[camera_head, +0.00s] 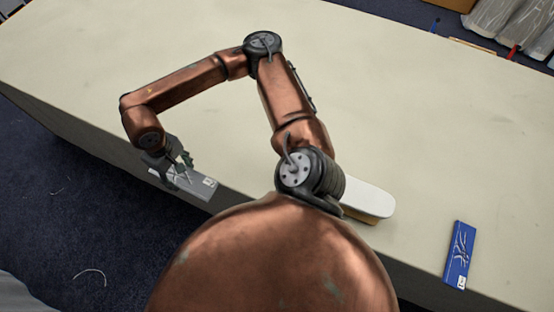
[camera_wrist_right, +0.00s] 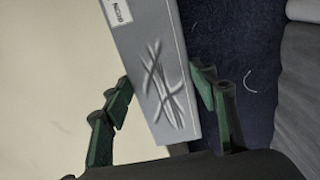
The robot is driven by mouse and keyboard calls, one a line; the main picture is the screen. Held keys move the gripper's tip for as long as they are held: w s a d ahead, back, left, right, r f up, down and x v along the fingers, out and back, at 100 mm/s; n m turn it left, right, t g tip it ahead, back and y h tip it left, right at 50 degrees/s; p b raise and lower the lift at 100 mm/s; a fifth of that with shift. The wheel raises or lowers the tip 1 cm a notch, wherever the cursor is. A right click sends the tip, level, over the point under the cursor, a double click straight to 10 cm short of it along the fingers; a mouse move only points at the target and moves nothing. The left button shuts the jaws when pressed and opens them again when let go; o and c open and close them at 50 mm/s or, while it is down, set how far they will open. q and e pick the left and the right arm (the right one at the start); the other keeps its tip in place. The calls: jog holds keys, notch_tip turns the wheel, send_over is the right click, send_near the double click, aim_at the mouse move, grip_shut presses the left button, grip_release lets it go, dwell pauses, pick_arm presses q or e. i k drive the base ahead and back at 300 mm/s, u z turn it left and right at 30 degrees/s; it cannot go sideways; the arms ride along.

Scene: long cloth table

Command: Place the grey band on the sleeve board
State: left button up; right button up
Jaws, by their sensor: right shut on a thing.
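The grey band (camera_head: 197,184) is a flat grey strip with a white label and embossed crossing lines. My right gripper (camera_head: 180,164) is shut on it, over the table's near edge at the left in the head view. The right wrist view shows the band (camera_wrist_right: 163,75) between the two green fingers of the gripper (camera_wrist_right: 165,88). The sleeve board (camera_head: 368,199) has a white padded top and a wooden underside. It lies at the table's near edge, right of the band, with its left part hidden behind my arm. My left gripper is not in view.
A blue band (camera_head: 460,255) with a white label lies on the table (camera_head: 420,110) at the right, near the front edge. Clear-wrapped items (camera_head: 505,22) stand beyond the far right edge. Most of the tabletop is bare. Dark blue carpet (camera_head: 60,200) lies below the near edge.

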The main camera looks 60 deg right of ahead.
aim_at(345, 188)
jog(key=k, duration=1.25)
jog(key=z, duration=0.7)
